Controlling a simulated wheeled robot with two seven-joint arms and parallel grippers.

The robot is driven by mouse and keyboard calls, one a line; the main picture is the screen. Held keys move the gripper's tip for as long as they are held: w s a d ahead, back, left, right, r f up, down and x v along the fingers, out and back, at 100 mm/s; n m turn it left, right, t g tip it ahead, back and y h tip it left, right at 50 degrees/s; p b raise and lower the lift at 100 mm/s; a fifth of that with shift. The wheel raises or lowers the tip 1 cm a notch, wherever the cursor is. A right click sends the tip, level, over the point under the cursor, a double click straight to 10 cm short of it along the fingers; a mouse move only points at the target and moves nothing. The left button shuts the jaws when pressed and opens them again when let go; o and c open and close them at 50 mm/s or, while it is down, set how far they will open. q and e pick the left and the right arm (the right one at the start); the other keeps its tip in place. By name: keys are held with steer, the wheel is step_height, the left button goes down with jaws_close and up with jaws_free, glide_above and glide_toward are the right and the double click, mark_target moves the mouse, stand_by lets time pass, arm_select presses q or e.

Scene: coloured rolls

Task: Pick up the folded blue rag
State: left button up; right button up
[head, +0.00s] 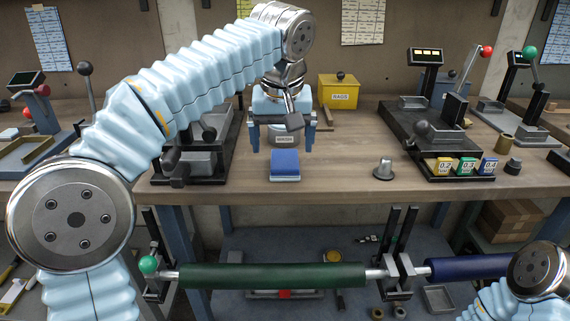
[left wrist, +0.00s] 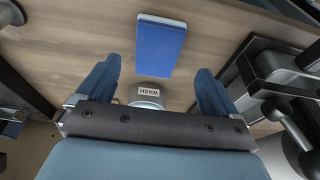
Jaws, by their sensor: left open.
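The folded blue rag (head: 285,165) lies flat on the wooden bench, near its front edge. In the left wrist view the rag (left wrist: 162,46) shows as a blue block with a paler edge, beyond the fingertips. My left gripper (head: 283,146) is open and empty. It hangs pointing down above the bench, behind the rag, with its two blue fingers apart on either side of a grey container. The fingers do not touch the rag. My right gripper is out of view; only part of my right arm shows at the lower right.
The grey container labelled WASH (left wrist: 150,94) stands behind the rag. A yellow RAGS bin (head: 340,94) is farther back. A metal knob-like piece (head: 383,168) stands to the right. A weighing rig with small coloured bins (head: 466,167) is farther right. Green and blue rolls (head: 272,277) lie below the bench front.

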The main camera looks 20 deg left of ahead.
mark_target(285, 159)
arm_select(q)
steer(key=x, duration=0.4)
steer(key=shift+w+d+f+b, duration=0.1)
steer(key=shift+d+f+b, duration=0.1)
steer(key=shift+b, duration=0.15)
steer(key=shift+r, duration=0.15)
steer(key=c, duration=1.2)
